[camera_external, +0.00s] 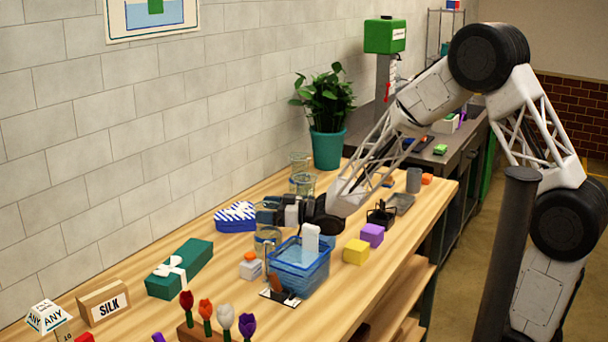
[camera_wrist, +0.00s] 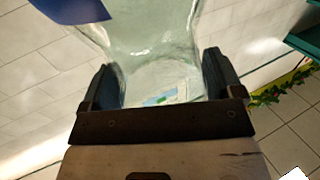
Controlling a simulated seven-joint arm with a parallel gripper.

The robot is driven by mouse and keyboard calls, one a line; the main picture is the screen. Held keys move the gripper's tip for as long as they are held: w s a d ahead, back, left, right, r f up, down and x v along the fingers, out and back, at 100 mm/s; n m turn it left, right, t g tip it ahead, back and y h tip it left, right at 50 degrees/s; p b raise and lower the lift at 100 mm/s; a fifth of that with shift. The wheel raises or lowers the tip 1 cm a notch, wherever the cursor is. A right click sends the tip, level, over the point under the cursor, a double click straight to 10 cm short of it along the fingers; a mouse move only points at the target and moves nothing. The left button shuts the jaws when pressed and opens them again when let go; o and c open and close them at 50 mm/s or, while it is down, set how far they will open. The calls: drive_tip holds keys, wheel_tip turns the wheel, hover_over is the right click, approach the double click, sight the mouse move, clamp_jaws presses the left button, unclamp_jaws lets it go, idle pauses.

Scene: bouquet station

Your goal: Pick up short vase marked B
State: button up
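A clear glass vase (camera_wrist: 160,50) stands between the two fingers of my gripper (camera_wrist: 162,88) in the wrist view. Its glass fills the gap nearly from finger to finger, but whether both fingers press on it is unclear. In the external view my gripper (camera_external: 268,212) reaches left, low over the wooden table. Clear glass vessels show there: one (camera_external: 267,240) just below and in front of the fingers, and others (camera_external: 301,182) (camera_external: 300,160) behind the gripper near the wall. No mark B is readable on any of them.
A blue-and-white striped heart box (camera_external: 236,217) lies behind the fingers. A blue bin (camera_external: 300,265) stands close in front. A green gift box (camera_external: 180,268), flowers (camera_external: 226,315), yellow block (camera_external: 356,251) and purple block (camera_external: 372,235) are around. A potted plant (camera_external: 326,145) stands behind.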

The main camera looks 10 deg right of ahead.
drive_tip(key=c, duration=1.3)
drive_tip(key=shift+r, duration=0.1)
drive_tip(key=shift+r, duration=4.95)
